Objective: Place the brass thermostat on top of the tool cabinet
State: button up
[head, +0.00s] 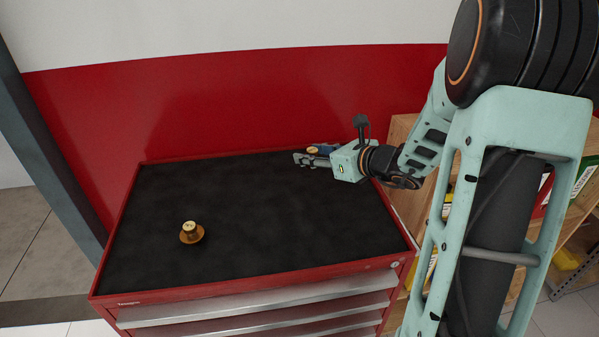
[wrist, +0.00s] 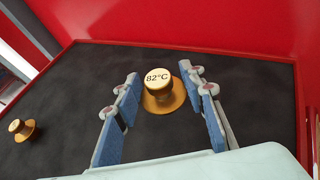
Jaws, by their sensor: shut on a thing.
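A brass thermostat (wrist: 158,88) marked 82°C sits between the blue-padded fingertips of my gripper (wrist: 160,75) in the wrist view. My gripper is shut on it, with the pads at the sides of its wide flange. In the head view, my gripper (head: 307,156) is over the back right of the tool cabinet (head: 250,200), and the top of this thermostat (head: 313,149) shows between the fingers. It looks upright. Whether it touches the black top or hangs just above it, I cannot tell. The cabinet is red with a black top and silver drawer fronts.
A second, similar brass piece (head: 191,233) stands upright on the cabinet's front left; it also shows in the wrist view (wrist: 21,130). The rest of the top is clear. A red wall stands behind, and wooden shelves (head: 403,128) with boxes stand at the right.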

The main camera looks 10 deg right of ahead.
aim_at(302, 181)
jog(key=f, duration=0.1)
jog(key=w+a+f, duration=0.1)
jog(key=w+f, duration=0.1)
jog(key=shift+w+a+f, duration=0.15)
jog(key=shift+a+f, duration=0.05)
jog(key=shift+a, duration=0.1)
jog(key=shift+w+a+f, duration=0.1)
jog(key=shift+w+f, duration=0.05)
jog(key=shift+f, duration=0.8)
jog(key=shift+w+a+f, duration=0.1)
jog(key=shift+f, duration=0.8)
jog(key=shift+f+b, duration=0.15)
jog(key=shift+b, duration=0.2)
jog(key=o, duration=1.2)
jog(key=v, duration=1.2)
